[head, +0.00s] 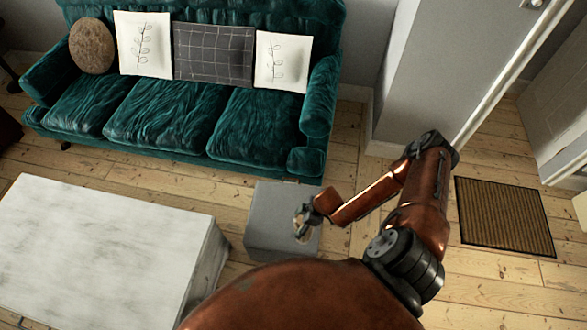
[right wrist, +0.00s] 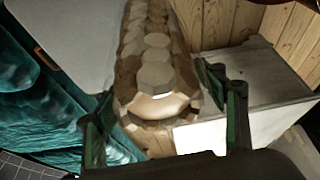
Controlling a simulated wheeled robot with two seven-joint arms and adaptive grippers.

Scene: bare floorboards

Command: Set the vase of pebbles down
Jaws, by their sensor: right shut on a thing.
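My right gripper (head: 303,220) reaches in from the right, over or beside a low grey block (head: 262,215). In the right wrist view its two dark green fingers (right wrist: 158,88) are closed around the vase of pebbles (right wrist: 155,78). The vase looks like clear glass filled with pale and brown stones, with a rounded, shiny end toward my palm. In the head view the vase is small and mostly hidden by the gripper. I cannot tell whether it touches the block. My left gripper is not in view.
A pale, whitewashed low table (head: 100,250) stands at the left. A teal sofa (head: 160,115) with cushions is behind; it also shows in the right wrist view (right wrist: 45,100). A brown doormat (head: 505,217) lies at the right. Bare floorboards surround the block.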

